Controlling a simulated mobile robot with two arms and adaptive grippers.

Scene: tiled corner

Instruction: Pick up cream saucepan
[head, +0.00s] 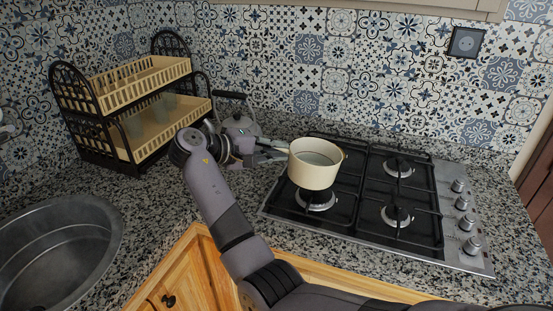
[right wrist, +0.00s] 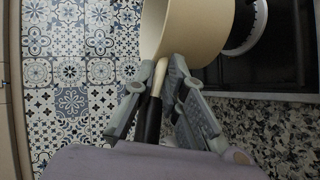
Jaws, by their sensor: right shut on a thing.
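The cream saucepan (head: 315,170) is upright over the left side of the gas hob, above the front left burner (head: 316,200). I cannot tell whether it touches the grate. In the right wrist view the saucepan (right wrist: 200,30) fills the top, its handle (right wrist: 151,115) cream near the pot and black further back. My right gripper (head: 268,152) is at the saucepan's left side. In the right wrist view its fingers (right wrist: 158,90) are closed around the handle, close to the pot. My left gripper is not in view.
A two-tier dish rack (head: 135,105) stands at the back left, and a metal sink (head: 60,250) is at the front left. The hob (head: 375,190) has other free burners. A tiled wall closes the back.

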